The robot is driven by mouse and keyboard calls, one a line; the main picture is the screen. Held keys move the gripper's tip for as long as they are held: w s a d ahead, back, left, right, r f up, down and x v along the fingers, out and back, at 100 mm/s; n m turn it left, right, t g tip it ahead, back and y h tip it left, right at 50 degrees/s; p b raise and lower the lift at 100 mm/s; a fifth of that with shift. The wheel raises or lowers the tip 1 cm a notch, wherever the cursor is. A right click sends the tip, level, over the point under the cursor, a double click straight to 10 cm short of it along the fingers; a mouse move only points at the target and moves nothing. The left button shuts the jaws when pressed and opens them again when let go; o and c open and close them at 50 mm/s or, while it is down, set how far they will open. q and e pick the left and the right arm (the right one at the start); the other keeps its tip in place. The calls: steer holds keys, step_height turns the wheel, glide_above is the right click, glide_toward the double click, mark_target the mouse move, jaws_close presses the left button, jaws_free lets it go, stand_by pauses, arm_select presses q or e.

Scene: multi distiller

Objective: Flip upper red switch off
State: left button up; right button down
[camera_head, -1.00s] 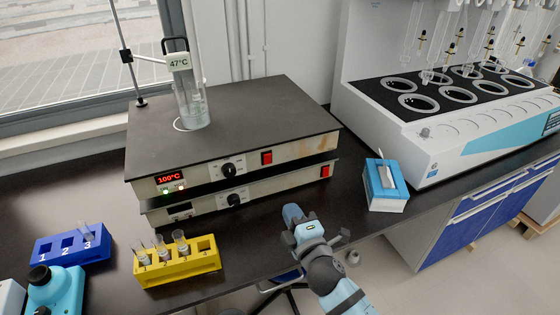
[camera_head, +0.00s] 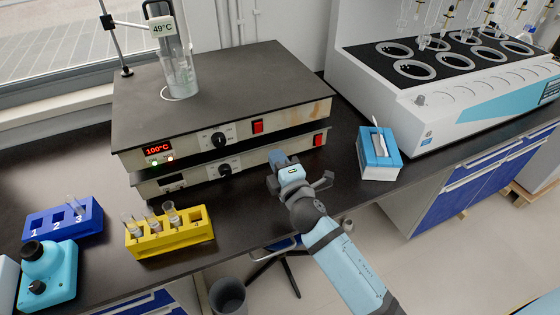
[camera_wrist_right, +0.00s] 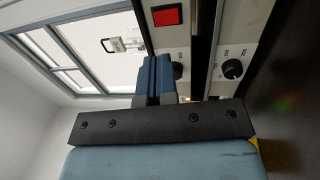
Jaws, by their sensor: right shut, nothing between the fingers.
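The upper red switch (camera_head: 257,126) is on the front of the upper hot plate (camera_head: 190,145), right of its black knob. It also shows near the top of the right wrist view (camera_wrist_right: 167,15). The lower red switch (camera_head: 318,139) is on the lower hot plate (camera_head: 290,152). The upper display reads 100°C and its small lights are lit. My right gripper (camera_head: 279,158) is shut and empty in front of the lower plate's face, below the upper switch and apart from it. In the right wrist view its closed fingers (camera_wrist_right: 155,80) point toward the panels. My left gripper is not in view.
A beaker (camera_head: 183,78) stands on the upper plate, with a thermometer reading 49°C. A yellow tube rack (camera_head: 170,240) and a blue rack (camera_head: 65,220) are front left. A blue tissue box (camera_head: 379,160) is right of my gripper.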

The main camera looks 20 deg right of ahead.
mark_target(259, 126)
steer(key=w, duration=0.6)
steer(key=w+r, duration=0.1)
steer(key=w, duration=0.2)
steer(key=shift+a, duration=0.15)
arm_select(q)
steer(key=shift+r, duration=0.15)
arm_select(e)
steer(key=shift+w, duration=0.3)
arm_select(q)
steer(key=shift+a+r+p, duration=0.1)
steer(key=shift+p, duration=0.2)
arm_select(e)
steer(key=shift+r, duration=0.1)
